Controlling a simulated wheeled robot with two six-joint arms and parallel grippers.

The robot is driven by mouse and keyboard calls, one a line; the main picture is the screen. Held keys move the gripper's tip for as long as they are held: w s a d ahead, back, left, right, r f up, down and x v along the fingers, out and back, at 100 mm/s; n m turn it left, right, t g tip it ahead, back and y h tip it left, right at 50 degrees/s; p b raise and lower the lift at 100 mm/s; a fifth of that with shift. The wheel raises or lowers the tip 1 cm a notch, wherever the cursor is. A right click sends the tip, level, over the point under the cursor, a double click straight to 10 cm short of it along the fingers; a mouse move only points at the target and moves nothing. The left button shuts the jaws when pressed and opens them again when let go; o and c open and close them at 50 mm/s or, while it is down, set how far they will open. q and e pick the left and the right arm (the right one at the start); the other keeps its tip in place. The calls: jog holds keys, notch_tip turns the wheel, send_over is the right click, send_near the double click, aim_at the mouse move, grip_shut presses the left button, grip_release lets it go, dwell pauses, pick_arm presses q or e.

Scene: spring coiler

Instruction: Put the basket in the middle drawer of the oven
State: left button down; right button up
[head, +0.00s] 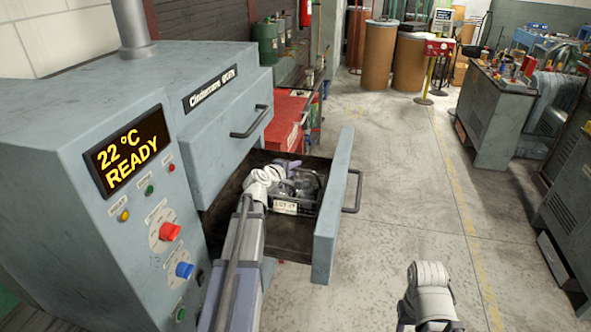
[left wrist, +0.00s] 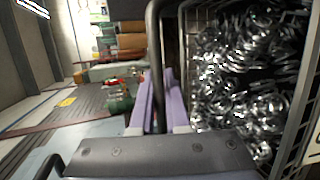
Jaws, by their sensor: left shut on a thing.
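The grey oven (head: 110,110) stands at the left with a drawer (head: 332,205) pulled open below a closed upper front. The wire basket (head: 288,205), with a label on its front, is within the drawer's outline, toward its far side. In the left wrist view, the basket (left wrist: 188,30) is full of shiny metal coils. My left gripper (head: 293,164) is shut on the basket's dark handle (left wrist: 155,55). I cannot tell whether the basket touches the drawer floor. Of my right arm, only a white wrist part shows at the bottom; its fingers are out of frame.
The closed upper front has a handle (head: 250,122). A red cabinet (head: 290,125) stands behind the drawer. Brown drums (head: 378,55) stand at the back. A workbench (head: 495,115) is at the right. The floor (head: 400,190) between is clear.

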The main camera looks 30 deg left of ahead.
pick_arm(q)
jog(key=shift+f, duration=0.15)
jog(key=c, duration=0.9)
grip_release()
jog(key=shift+r, duration=0.2)
jog(key=p+v, duration=0.4)
jog(key=v, duration=0.8)
